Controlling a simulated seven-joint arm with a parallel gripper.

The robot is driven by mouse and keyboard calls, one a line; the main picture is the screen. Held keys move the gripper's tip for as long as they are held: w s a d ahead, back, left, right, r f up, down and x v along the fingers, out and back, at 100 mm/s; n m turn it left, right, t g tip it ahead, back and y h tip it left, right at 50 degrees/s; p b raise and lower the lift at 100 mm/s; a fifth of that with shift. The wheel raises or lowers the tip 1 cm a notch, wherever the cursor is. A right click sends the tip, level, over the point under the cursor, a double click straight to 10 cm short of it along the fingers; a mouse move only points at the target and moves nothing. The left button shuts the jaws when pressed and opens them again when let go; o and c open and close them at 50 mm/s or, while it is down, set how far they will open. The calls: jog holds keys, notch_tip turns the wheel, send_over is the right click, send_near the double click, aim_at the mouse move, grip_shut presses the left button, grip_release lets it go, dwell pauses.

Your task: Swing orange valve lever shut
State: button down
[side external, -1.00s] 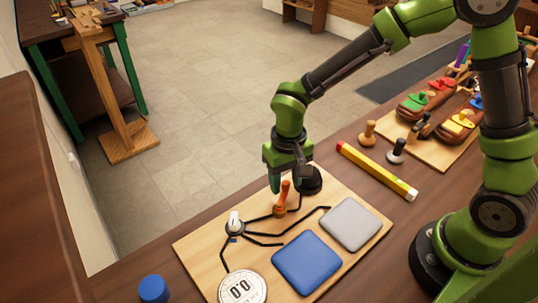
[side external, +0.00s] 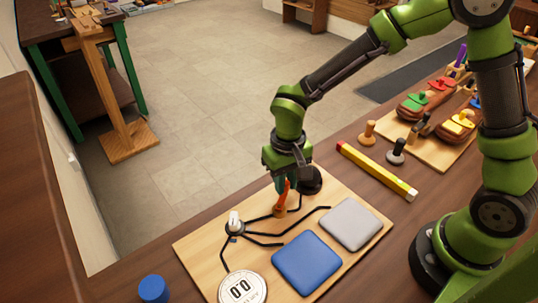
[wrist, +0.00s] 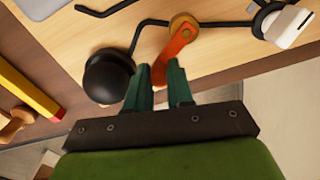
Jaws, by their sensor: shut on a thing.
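The orange valve lever (side external: 280,206) stands on its round pivot on the wooden board (side external: 200,247), beside the black tubing. In the wrist view the lever (wrist: 172,48) runs from its brass-coloured pivot (wrist: 184,24) down between my fingertips. My gripper (side external: 285,183) is low over the board and shut on the lever's free end. In the wrist view my gripper (wrist: 158,75) shows its two green fingers on either side of that end, which they partly hide. A black ball (wrist: 108,74) sits close beside the left finger.
The board also bears a white-topped knob (side external: 234,222), a blue pad (side external: 307,262), a grey pad (side external: 350,223) and a round dial (side external: 243,288). A yellow bar (side external: 376,171) lies to the right. A blue cap (side external: 153,289) sits at the front left.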

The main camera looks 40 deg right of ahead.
aim_at(266, 200)
jog(key=n, duration=0.2)
jog(key=w+a+n, duration=0.1)
jog(key=n, duration=0.2)
jog(key=shift+w+a+n, duration=0.3)
jog(key=shift+a+n, duration=0.1)
jog(key=n, duration=0.1)
jog(key=a+n, duration=0.1)
jog(key=n, duration=0.1)
jog(key=shift+w+a, duration=0.15)
jog(key=shift+w, duration=0.1)
jog(key=shift+a+n, duration=0.45)
jog(key=shift+n, duration=0.75)
jog(key=c, duration=1)
grip_release()
notch_tip(266, 200, up, 17)
